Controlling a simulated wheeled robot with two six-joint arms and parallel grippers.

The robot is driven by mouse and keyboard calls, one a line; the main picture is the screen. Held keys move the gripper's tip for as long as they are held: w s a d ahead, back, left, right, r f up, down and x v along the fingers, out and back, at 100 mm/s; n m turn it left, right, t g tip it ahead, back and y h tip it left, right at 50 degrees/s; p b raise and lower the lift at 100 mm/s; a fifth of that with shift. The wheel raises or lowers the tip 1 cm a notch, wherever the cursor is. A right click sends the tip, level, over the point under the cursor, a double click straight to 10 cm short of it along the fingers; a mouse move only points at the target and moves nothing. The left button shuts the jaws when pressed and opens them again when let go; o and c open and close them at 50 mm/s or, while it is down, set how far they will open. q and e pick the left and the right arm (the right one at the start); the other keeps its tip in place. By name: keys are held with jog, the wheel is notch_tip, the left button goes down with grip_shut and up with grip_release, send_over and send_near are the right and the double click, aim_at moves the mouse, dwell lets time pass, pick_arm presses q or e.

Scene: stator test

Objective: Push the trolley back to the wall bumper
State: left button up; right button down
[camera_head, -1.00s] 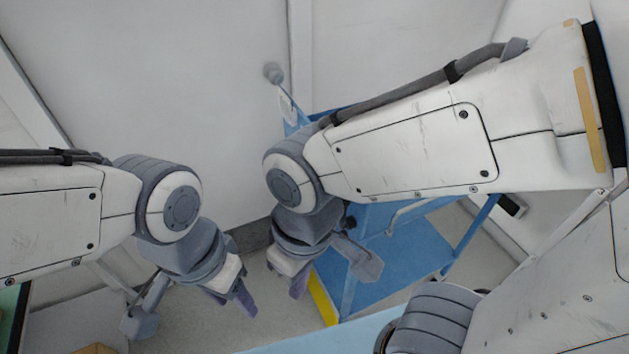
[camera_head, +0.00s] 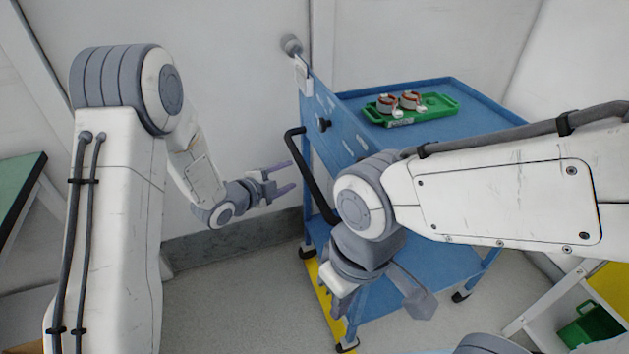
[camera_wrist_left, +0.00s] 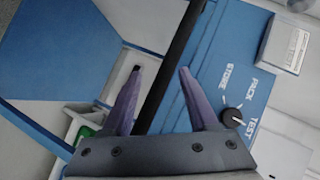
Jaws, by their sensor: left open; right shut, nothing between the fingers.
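The blue trolley (camera_head: 470,105) stands by the wall, with a panel (camera_head: 338,125) at its left end and a black handle bar (camera_head: 311,180) on that side. My left gripper (camera_head: 290,177) is open just left of the handle. In the left wrist view the bar (camera_wrist_left: 168,80) crosses between the fingers of the left gripper (camera_wrist_left: 162,75); contact cannot be told. The panel's dial (camera_wrist_left: 231,117) shows there, with STORE, PACK and TEST labels. My right gripper (camera_head: 342,306) is shut and empty in front of the trolley. A grey round knob (camera_head: 291,44) is at the panel's top; whether it is the wall bumper is unclear.
A green tray (camera_head: 435,106) with two copper-coloured parts (camera_head: 388,103) sits on the trolley top. A yellow strip (camera_head: 325,290) lies on the floor along the trolley's left side. A green-topped table (camera_head: 18,190) is at far left, a green bin (camera_head: 592,328) at lower right. Floor between is clear.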

pick_arm(q)
jog(key=w+d+m+t+h, duration=0.2)
jog(key=w+d+m+h, duration=0.2)
jog(key=d+m+h, duration=0.1)
jog(key=shift+d+f+m+h+b, duration=0.2)
jog(key=shift+d+m+h+b, duration=0.2)
jog(key=shift+d+h, duration=0.55)
jog(key=shift+d, duration=0.15)
grip_shut()
dwell(1.2)
